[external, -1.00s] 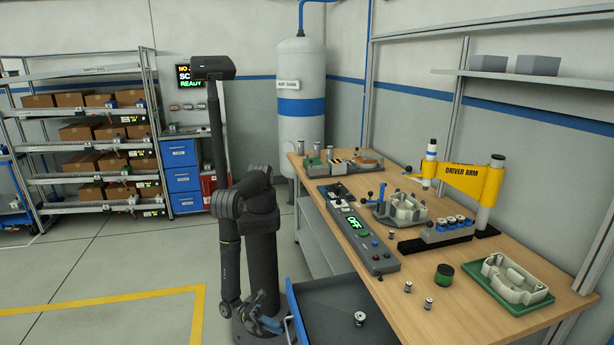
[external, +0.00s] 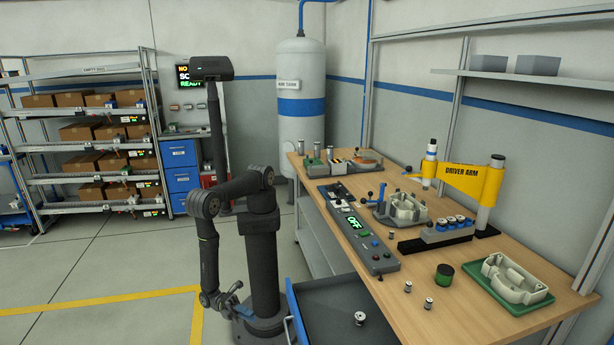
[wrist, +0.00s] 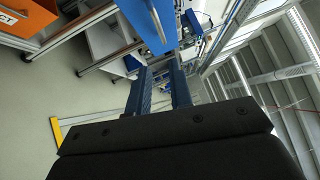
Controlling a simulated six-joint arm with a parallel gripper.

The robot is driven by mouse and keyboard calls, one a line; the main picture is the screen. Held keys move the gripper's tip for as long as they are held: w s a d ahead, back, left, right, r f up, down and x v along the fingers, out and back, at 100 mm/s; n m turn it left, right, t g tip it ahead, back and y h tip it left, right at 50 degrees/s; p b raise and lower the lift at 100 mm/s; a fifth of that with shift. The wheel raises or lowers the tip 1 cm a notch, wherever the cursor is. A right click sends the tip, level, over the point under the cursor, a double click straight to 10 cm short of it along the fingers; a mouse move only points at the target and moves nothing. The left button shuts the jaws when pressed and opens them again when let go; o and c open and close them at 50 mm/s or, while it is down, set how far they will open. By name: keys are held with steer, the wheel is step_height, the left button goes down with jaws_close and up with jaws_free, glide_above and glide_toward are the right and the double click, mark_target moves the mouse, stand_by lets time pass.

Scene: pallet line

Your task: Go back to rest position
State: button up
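My gripper (external: 236,297) hangs low beside my arm's column, left of the open blue drawer under the workbench. In the wrist view its two blue fingers (wrist: 157,66) stand apart with a gap between them, and I see nothing held. My arm is folded, with the elbow out to the left and the forearm pointing down. The gripper is near floor level, well away from the benchtop.
The wooden workbench (external: 460,285) on the right holds a control box (external: 358,240), fixtures and a yellow driver arm (external: 463,178). The blue drawer (external: 335,312) juts out near my column. Shelves with boxes stand at the back left. The floor to the left is clear.

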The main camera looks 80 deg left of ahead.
mark_target(288, 331)
steer(key=shift+w, duration=0.1)
steer(key=x, duration=1.7)
steer(key=shift+d, duration=0.25)
steer(key=v, duration=1.7)
steer(key=shift+a, duration=0.3)
